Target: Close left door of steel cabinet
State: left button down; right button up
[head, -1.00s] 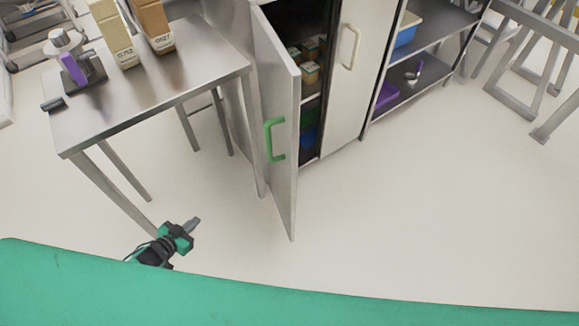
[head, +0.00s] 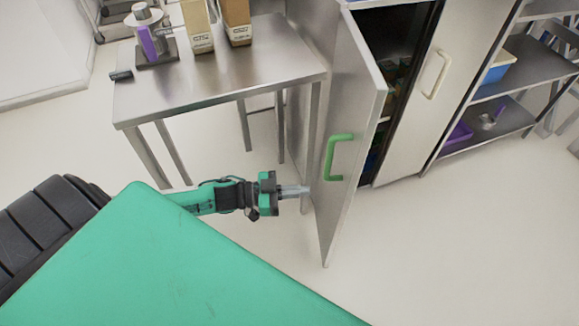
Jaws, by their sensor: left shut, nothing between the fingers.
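The steel cabinet's left door (head: 350,110) stands open, swung out toward me, with a green handle (head: 337,157) on its face. The cabinet's right door (head: 420,105) is shut and has a pale handle (head: 436,74). The dark cabinet interior (head: 388,40) shows between them, with items on shelves. My left gripper (head: 305,191) is shut and empty. In the picture it lies just left of the open door, below and left of the green handle. I cannot tell whether it touches the door. My right gripper is not in view.
A steel table (head: 215,75) stands left of the door, close to my left arm. It carries two cartons (head: 197,28) and a purple-and-silver device (head: 152,38). An open shelf unit (head: 500,95) stands at the right. The floor (head: 450,235) right of the door is clear.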

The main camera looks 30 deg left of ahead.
aim_at(344, 188)
pick_arm(q)
jog(key=x, duration=0.8)
jog(key=shift+w+d, duration=0.25)
jog(key=shift+d, duration=0.05)
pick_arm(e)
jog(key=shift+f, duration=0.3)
